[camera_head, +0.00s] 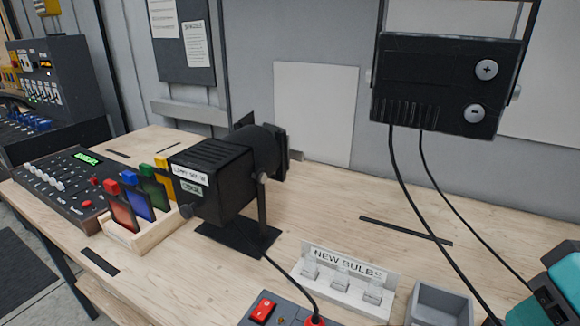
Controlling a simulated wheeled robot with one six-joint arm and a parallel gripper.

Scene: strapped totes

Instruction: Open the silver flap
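A black spotlight (215,178) stands on a flat black base on the wooden bench, left of the middle. White and green labels are on its back, and dark plates show around its front end. A small grey tab (296,155) shows just right of the front end; I cannot tell whether it is the silver flap. No other clear silver flap shows. The far side of the lamp is hidden. A teal and dark part of my arm (558,290) shows at the lower right edge. My gripper's fingers are not in view.
A "NEW BULBS" holder (347,265), an empty grey bin (440,302) and a red-switch box (264,309) stand at the front. Colour filters in a wooden rack (140,236) and a control desk (72,182) are left. A black box (447,84) hangs with cables at right.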

